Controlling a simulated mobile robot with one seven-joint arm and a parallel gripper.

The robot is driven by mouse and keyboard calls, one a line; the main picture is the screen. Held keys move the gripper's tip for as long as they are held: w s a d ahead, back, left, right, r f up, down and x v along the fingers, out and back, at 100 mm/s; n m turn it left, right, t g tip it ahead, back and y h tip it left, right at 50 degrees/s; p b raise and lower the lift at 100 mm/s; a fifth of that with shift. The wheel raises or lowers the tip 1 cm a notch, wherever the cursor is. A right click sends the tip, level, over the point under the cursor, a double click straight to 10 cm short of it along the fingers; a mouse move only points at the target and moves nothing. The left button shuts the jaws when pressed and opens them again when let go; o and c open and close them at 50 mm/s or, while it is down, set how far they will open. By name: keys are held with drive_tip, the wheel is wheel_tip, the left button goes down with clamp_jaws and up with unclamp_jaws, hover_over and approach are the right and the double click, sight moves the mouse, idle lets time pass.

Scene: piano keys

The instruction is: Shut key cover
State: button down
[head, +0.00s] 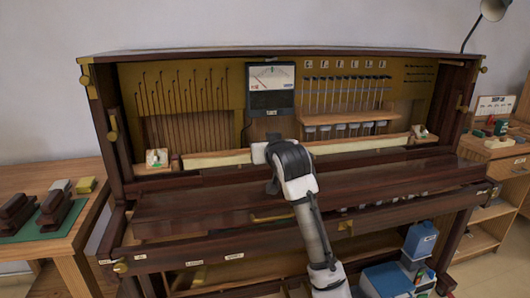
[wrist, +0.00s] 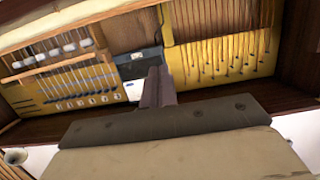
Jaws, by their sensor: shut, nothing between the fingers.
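The key cover (head: 190,207) is a long dark brown wooden board across the front of the upright piano (head: 100,110) in the head view. It lies at a slant above the keyboard, with a strip of pale keys (head: 400,204) showing below its front edge at right. My gripper (wrist: 157,75) is shut and empty; its dark fingers are together in the wrist view. In the head view my arm reaches over the middle of the cover, and the fingers cannot be made out clearly. Contact with the cover cannot be told.
The piano's upper front is open, showing rods, hammers and a meter (head: 271,88). A side table (head: 60,190) with dark blocks stands at left. Shelves (head: 500,160) stand at right. A blue container (head: 420,240) and a blue-topped box (head: 388,280) sit below at right.

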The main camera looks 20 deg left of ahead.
drive_tip(key=s+d+f+t+y+b, duration=0.2)
drive_tip(key=s+d+f+t+b, duration=0.1)
drive_tip(key=f+b, duration=0.5)
drive_tip(key=s+d+f+t+y+b, duration=0.2)
drive_tip(key=s+f+b, duration=0.3)
drive_tip(key=f+b, duration=0.4)
drive_tip(key=shift+s+d+t+b, duration=0.3)
drive_tip(key=shift+d+t+b, duration=0.15)
drive_tip(key=shift+b, duration=0.25)
drive_tip(key=shift+f, duration=0.1)
